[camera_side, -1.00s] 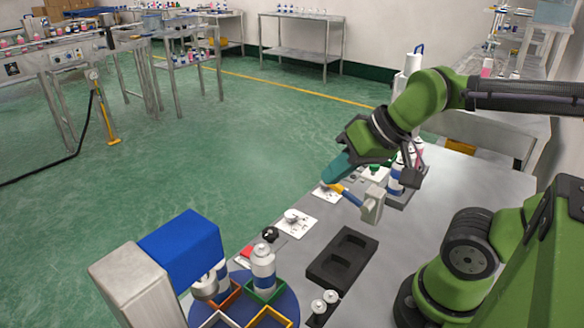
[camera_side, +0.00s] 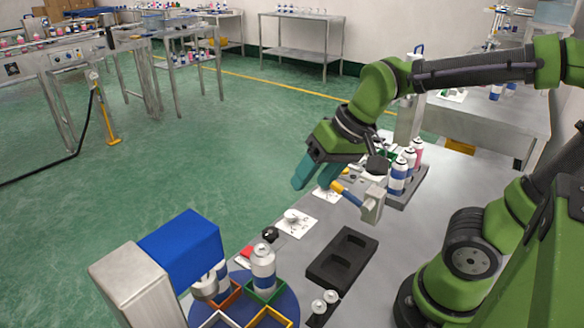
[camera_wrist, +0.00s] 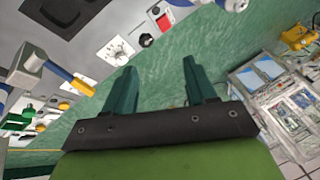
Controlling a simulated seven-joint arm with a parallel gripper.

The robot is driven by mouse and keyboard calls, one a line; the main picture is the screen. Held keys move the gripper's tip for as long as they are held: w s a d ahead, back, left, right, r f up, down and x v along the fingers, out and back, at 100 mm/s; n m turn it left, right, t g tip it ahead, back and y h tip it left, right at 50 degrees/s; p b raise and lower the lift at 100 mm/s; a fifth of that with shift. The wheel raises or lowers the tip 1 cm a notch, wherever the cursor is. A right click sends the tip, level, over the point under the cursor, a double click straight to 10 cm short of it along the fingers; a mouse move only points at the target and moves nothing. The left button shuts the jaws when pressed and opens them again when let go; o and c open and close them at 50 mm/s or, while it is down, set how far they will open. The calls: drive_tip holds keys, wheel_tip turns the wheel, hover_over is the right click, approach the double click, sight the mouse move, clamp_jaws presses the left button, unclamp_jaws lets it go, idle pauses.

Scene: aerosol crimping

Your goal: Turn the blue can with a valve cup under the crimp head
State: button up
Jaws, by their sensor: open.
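A round blue turntable (camera_side: 291,311) at the lower left bears square nests with red, green, white and yellow rims. A white can with a blue band (camera_side: 263,269) stands upright in the green nest. A second blue-banded can (camera_side: 221,272) is partly hidden at the crimp head (camera_side: 183,246), a grey and blue machine. Whether either holds a valve cup is too small to tell. My gripper (camera_side: 316,181) is open and empty above the table's far edge, well away from the turntable. Its two teal fingers also show apart in the wrist view (camera_wrist: 160,72).
A lever with a blue and yellow handle (camera_side: 347,193) stands close to my gripper. Nearby are a white dial plate (camera_side: 297,223), a black knob (camera_side: 270,234) and a red button (camera_side: 246,252). Several cans (camera_side: 399,177) stand behind.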

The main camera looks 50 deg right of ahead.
sight(271, 231)
drive_tip(key=shift+o, duration=0.8)
drive_tip(key=w+f+m+g+h, duration=0.1)
drive_tip(key=w+f+m+g, duration=0.2)
drive_tip(key=w, duration=0.6)
drive_tip(key=m+g, duration=0.1)
drive_tip(key=m, duration=0.1)
drive_tip(key=shift+w+f+m, duration=0.2)
drive_tip(key=shift+f+m, duration=0.1)
drive_tip(key=w+f+m, duration=0.1)
drive_tip(key=f+m, duration=0.1)
drive_tip(key=f, duration=0.3)
drive_tip(key=w+f+m, duration=0.1)
drive_tip(key=f+m, duration=0.1)
drive_tip(key=f, duration=0.4)
drive_tip(key=w+d+f+m+g+h, duration=0.1)
drive_tip(key=f+m, duration=0.1)
drive_tip(key=f, duration=0.3)
drive_tip(key=shift+f, duration=0.2)
drive_tip(key=shift+c, duration=0.2)
drive_tip(key=c, duration=1)
drive_tip(key=shift+n, duration=0.3)
